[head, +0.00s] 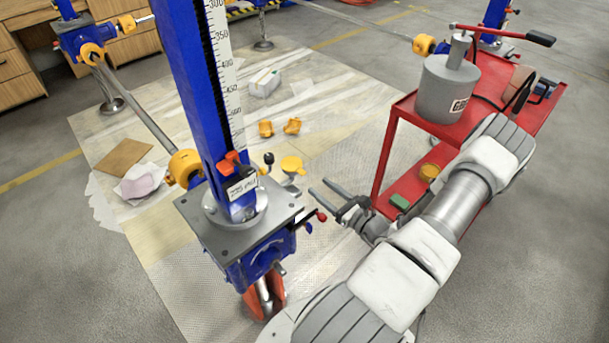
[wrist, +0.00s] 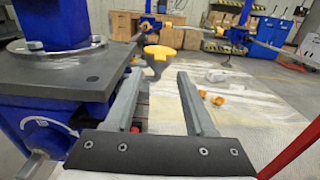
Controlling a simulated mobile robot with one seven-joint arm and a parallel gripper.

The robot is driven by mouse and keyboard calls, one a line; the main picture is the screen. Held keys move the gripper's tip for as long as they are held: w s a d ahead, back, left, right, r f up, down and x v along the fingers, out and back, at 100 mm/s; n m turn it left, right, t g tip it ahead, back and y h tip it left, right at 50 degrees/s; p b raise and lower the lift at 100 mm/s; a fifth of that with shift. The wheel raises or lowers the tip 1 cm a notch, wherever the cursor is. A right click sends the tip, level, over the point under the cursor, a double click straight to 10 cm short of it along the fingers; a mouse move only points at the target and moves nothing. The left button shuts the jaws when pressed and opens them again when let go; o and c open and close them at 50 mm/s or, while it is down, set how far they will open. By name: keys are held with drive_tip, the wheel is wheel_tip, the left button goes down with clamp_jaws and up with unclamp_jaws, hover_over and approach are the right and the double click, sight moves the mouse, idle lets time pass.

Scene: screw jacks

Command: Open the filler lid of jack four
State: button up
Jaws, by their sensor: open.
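The nearest jack has a blue column (head: 200,90) with a white scale and a grey top plate (head: 205,228). Its number cannot be read. A round yellow filler lid (head: 291,164) lies flat on a grey filler neck at the plate's far right side. In the wrist view the lid (wrist: 160,51) sits on the grey neck (wrist: 157,66), straight beyond my fingertips. My gripper (head: 318,187) is open and empty, to the right of the jack and short of the lid. Its two fingers (wrist: 160,75) point toward the neck, with no contact visible.
A red cart (head: 386,150) with a grey cylinder (head: 447,92) stands right, beside my arm.

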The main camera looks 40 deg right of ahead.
sight(304, 173)
drive_tip(key=w, duration=0.7)
drive_tip(key=shift+w+a, duration=0.3)
drive_tip(key=shift+w, duration=0.1)
clamp_jaws()
drive_tip(key=shift+r, duration=0.1)
drive_tip(key=shift+w+r, duration=0.1)
idle(0.7)
